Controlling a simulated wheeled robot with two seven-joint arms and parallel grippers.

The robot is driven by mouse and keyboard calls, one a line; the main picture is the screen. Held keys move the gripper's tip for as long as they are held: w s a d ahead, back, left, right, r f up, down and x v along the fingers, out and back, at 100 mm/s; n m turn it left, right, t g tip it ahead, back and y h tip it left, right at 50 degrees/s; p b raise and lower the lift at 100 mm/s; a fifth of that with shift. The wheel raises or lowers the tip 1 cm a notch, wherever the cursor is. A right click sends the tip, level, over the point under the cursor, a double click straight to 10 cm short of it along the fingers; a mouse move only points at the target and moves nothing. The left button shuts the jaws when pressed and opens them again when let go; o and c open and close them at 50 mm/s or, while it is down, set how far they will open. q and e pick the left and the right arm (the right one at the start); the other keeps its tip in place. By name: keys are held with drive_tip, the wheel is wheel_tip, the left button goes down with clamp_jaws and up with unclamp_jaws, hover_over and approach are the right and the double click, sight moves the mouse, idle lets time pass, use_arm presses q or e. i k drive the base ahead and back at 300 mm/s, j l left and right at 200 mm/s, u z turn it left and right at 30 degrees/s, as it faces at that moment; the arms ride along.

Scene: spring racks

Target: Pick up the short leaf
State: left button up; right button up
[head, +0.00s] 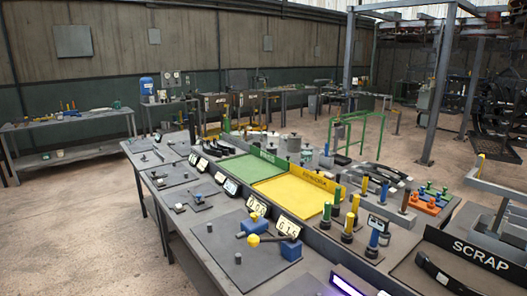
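No piece in view is clearly marked as the short leaf.
The long grey bench (215,230) fills the middle. It carries a green tray (247,167), a yellow tray (300,196), number cards (288,225), blue blocks (287,249) and several upright coloured-handled tools (349,226). Bare floor (80,215) lies to the left.

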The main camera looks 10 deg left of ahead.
sight(217, 154)
drive_tip(key=u, duration=0.45)
drive_tip(key=i+j+u, duration=0.2)
drive_tip(key=u, duration=0.2)
drive_tip(key=i+j+u, duration=0.1)
drive_tip(key=u, duration=0.3)
drive_tip(key=i+u, duration=0.45)
drive_tip(key=i, duration=5.05)
drive_tip(key=i+z, duration=0.1)
drive_tip(key=z, duration=0.35)
drive_tip(key=i+z, duration=0.1)
drive_tip(key=z, duration=0.35)
drive_tip(key=i+j+z, duration=0.1)
drive_tip(key=z, duration=0.35)
drive_tip(key=i+z, duration=0.1)
drive_tip(key=z, duration=0.35)
drive_tip(key=j+z, duration=0.2)
drive_tip(key=z, duration=0.25)
drive_tip(key=l+z, duration=0.15)
drive_tip(key=z, duration=0.35)
drive_tip(key=i+l+z, duration=0.1)
drive_tip(key=z, duration=0.4)
drive_tip(key=l+z, duration=0.1)
drive_tip(key=z, duration=0.4)
drive_tip(key=i+z, duration=0.15)
drive_tip(key=z, duration=0.35)
drive_tip(key=i+z, duration=0.1)
drive_tip(key=z, duration=0.4)
drive_tip(key=i+l, duration=0.05)
